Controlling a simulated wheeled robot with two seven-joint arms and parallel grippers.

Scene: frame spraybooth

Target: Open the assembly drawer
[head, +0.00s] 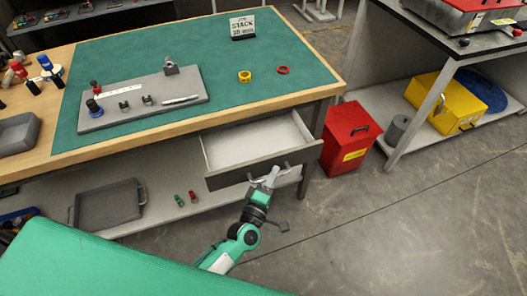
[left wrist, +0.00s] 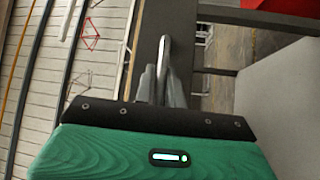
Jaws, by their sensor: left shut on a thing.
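The assembly drawer (head: 252,144) stands pulled out from under the workbench's front edge, and its light interior looks empty. Its dark front panel (head: 226,179) faces me. My left gripper (head: 272,174) is at the middle of that panel, shut on the drawer handle. In the left wrist view the handle (left wrist: 163,52) shows as a grey metal bar between the closed fingers of the left gripper (left wrist: 162,82). The fingers hide part of the handle. My right gripper is in neither view.
The workbench (head: 310,93) carries a green mat with a grey fixture board (head: 145,100), a yellow ring and a red ring. A grey tray (head: 108,205) sits on the lower shelf. A red bin (head: 348,140) stands right of the drawer. The floor in front is clear.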

